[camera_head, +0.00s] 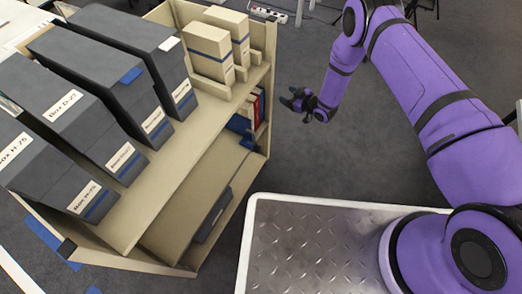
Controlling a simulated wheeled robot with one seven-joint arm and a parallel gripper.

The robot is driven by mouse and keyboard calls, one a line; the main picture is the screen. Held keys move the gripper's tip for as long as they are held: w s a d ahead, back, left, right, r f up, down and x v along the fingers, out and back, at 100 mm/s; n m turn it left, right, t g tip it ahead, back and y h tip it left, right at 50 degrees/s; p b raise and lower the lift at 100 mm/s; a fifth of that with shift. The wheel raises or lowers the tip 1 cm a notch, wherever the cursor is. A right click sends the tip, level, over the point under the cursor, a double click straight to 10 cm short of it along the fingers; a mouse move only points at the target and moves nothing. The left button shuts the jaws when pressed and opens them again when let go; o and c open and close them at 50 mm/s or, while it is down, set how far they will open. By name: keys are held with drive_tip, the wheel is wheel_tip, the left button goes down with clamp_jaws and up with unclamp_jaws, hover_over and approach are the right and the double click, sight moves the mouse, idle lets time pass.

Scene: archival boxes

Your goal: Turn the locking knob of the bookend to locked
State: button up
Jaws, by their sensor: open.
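My gripper (294,100) is at the end of the purple arm, to the right of the tan shelf unit (170,190). It is open, with nothing seen between its dark fingers, and hangs over the floor, apart from the shelf. A small blue piece (240,126) stands on the lower shelf beside several upright books (258,106). It may be the bookend, but I cannot tell for sure. I cannot make out a locking knob or its position; the upper shelf hides part of that area.
Several dark grey archival boxes (75,110) stand on the upper shelf at left. Two tan boxes (208,52) stand at its far end. A dark flat item (213,214) lies on the lower shelf. Grey floor (350,150) is clear around my gripper. A power strip (268,14) lies behind.

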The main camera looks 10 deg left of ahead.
drive_tip(key=s+f+g+y, duration=0.1)
drive_tip(key=s+f+y, duration=0.1)
drive_tip(key=s+f, duration=0.75)
drive_tip(key=g+y, duration=0.1)
drive_tip(key=y, duration=0.2)
approach(259, 150)
drive_tip(key=shift+n, duration=0.4)
drive_tip(key=x, duration=0.6)
drive_tip(key=f+x, duration=0.1)
drive_tip(key=x, duration=0.2)
drive_tip(key=shift+w, duration=0.25)
drive_tip(key=c, duration=0.9)
